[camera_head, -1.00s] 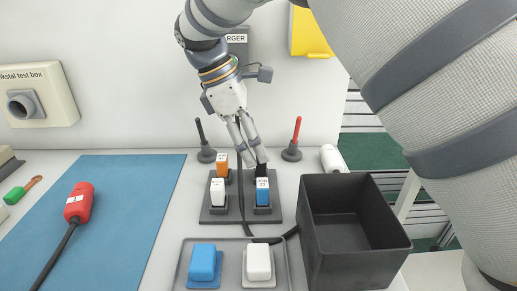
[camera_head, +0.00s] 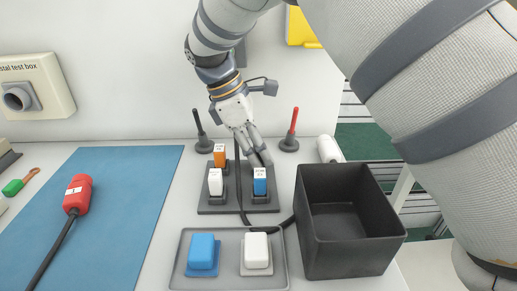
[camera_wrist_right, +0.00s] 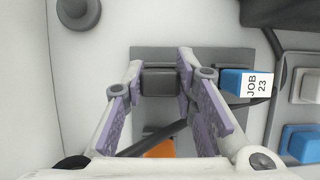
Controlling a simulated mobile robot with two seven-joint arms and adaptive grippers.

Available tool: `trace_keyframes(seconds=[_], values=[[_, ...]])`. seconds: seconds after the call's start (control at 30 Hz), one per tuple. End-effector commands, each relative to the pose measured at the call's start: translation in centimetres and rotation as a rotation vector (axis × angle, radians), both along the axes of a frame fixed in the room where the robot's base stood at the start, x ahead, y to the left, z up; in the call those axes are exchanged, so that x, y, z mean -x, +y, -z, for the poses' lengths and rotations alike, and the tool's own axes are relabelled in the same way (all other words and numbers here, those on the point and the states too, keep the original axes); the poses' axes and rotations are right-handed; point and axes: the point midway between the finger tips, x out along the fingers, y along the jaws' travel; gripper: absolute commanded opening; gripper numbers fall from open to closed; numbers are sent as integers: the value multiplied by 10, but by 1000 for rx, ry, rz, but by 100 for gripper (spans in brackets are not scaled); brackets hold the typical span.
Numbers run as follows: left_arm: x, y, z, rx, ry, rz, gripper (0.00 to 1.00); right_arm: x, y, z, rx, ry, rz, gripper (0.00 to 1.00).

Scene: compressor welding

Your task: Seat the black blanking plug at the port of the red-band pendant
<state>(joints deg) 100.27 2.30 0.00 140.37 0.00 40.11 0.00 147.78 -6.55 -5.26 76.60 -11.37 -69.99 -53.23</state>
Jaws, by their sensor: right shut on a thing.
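The black blanking plug shows in the right wrist view as a dark block (camera_wrist_right: 160,82) between the fingertips of my right gripper (camera_wrist_right: 160,70). In the head view, my right gripper (camera_head: 262,159) is low over the back right of the grey rack (camera_head: 229,208), behind the blue block, and is shut on the plug. The fingers and blue block largely hide the plug there. A red pendant-like unit (camera_head: 78,194) with a white label and black cable lies on the blue mat at left. I cannot make out its port. My left gripper is not in view.
The rack holds an orange block (camera_head: 220,155), a white block (camera_head: 215,182) and a blue block (camera_head: 260,181). A grey tray (camera_head: 217,276) with two blocks is in front. A black bin (camera_head: 350,245) stands at right. A black cable (camera_head: 240,190) crosses the rack.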

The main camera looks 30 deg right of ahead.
Motion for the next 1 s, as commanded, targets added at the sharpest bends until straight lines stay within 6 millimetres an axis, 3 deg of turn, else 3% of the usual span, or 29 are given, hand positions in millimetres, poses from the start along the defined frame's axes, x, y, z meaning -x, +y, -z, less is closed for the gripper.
trace_keyframes(seconds=[0.07, 0.1, 0.2, 0.77, 1.0], values=[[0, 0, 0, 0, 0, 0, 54, 0, 0, 0, 0, 0, 0, 0], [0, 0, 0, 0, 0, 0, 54, 0, 0, 0, 0, 0, 0, 16], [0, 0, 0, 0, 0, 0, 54, 0, 0, 0, 0, 0, 0, 0], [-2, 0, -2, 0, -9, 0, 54, 0, 0, -9, 0, -1, 0, 0], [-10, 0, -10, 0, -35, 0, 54, 0, 0, -32, -1, -7, 0, 0]])
